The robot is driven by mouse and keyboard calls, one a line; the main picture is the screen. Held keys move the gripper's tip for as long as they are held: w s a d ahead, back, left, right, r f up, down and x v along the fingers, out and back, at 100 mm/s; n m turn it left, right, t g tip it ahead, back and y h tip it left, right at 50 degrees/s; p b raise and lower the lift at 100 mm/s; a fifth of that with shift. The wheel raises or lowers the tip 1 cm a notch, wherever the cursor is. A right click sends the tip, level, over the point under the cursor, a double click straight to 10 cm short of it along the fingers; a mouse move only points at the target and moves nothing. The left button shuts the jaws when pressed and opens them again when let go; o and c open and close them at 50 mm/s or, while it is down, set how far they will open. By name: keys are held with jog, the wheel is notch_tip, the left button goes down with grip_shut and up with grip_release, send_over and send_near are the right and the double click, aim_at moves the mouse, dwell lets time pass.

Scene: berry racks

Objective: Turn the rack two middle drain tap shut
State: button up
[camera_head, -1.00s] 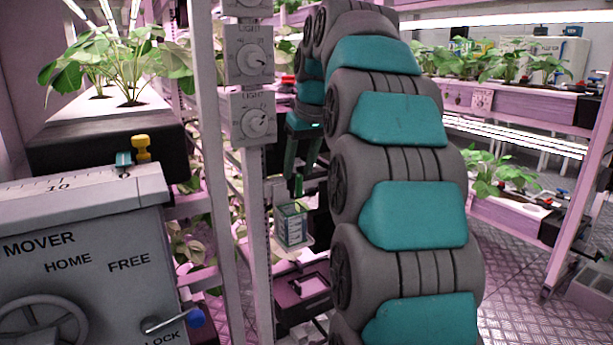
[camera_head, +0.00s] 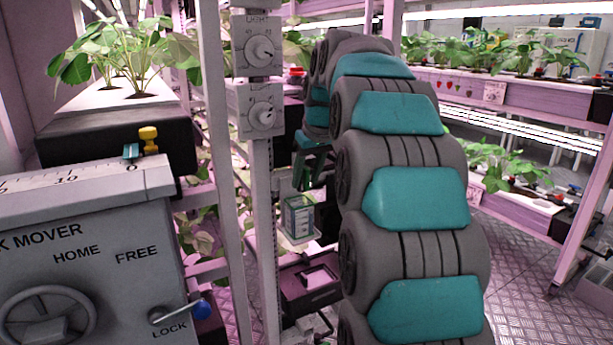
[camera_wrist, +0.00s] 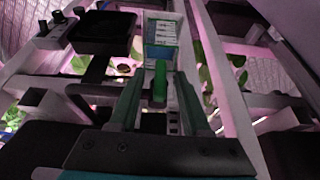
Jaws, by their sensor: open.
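My gripper (camera_head: 308,182) is in the gap just right of the rack post, partly hidden by my arm. In the wrist view its two green fingers (camera_wrist: 159,90) stand apart. A slim green upright piece (camera_wrist: 160,78) on a dark fitting shows between them, with gaps at both sides. It looks like a tap handle; whether it is the middle drain tap of rack two, and whether it is touched, I cannot tell. The head view hides it.
A green-and-white box (camera_head: 299,216) stands on a small ledge below my gripper. Dial panels (camera_head: 258,108) are on the post at left. A grey mover box (camera_head: 85,255) with wheel and blue-knobbed lever is at lower left. A planted rack (camera_head: 520,205) stands at right.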

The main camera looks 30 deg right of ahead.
jog(key=shift+f, duration=0.1)
jog(key=shift+c, duration=0.4)
grip_shut()
